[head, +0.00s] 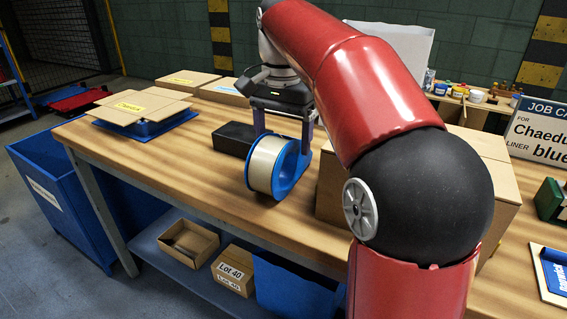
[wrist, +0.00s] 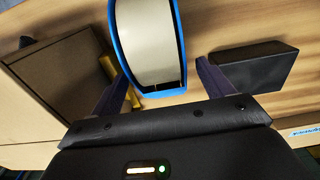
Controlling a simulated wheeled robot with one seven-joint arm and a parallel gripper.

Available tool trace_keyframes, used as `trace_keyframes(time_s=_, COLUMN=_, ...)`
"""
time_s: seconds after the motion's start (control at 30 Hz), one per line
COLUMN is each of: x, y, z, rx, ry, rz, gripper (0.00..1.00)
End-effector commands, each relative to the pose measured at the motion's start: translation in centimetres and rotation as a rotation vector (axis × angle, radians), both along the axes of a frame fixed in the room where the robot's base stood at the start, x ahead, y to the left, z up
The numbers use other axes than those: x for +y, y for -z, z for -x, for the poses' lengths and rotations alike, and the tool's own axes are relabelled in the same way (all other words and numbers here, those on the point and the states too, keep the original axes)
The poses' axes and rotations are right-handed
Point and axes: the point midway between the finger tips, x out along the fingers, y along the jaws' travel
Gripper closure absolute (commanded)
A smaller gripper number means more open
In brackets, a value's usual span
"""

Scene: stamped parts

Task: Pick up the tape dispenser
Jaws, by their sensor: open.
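The tape dispenser (head: 265,164) looks like a round blue reel with a wide cream band, standing upright on the wooden workbench (head: 205,176). It also shows in the wrist view (wrist: 148,45), at the top middle. My gripper (head: 283,138) is open and comes down from above, with one finger on each side of the reel. In the wrist view my gripper (wrist: 166,76) shows a gap between each finger and the reel's blue rim. The reel's far side and the lower fingertips are partly hidden.
A black box (head: 233,139) lies close left of the reel. A cardboard box (head: 329,184) stands close on its right, partly behind my arm. Flat cartons (head: 140,106) lie at the bench's left end. The bench front left of the reel is clear.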

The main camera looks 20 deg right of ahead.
Motion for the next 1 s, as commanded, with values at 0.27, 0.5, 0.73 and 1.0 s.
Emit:
trace_keyframes(time_s=0.27, x=0.0, y=2.8, z=0.0, rx=0.0, ry=-0.001, rz=0.0, gripper=0.2)
trace_keyframes(time_s=0.5, x=0.0, y=2.8, z=0.0, rx=-0.001, ry=-0.001, rz=0.0, gripper=0.25)
trace_keyframes(time_s=0.73, x=0.0, y=2.8, z=0.0, rx=-0.001, ry=-0.001, rz=0.0, gripper=0.55)
trace_keyframes(time_s=1.0, x=0.0, y=2.8, z=0.0, rx=-0.001, ry=-0.001, rz=0.0, gripper=0.68)
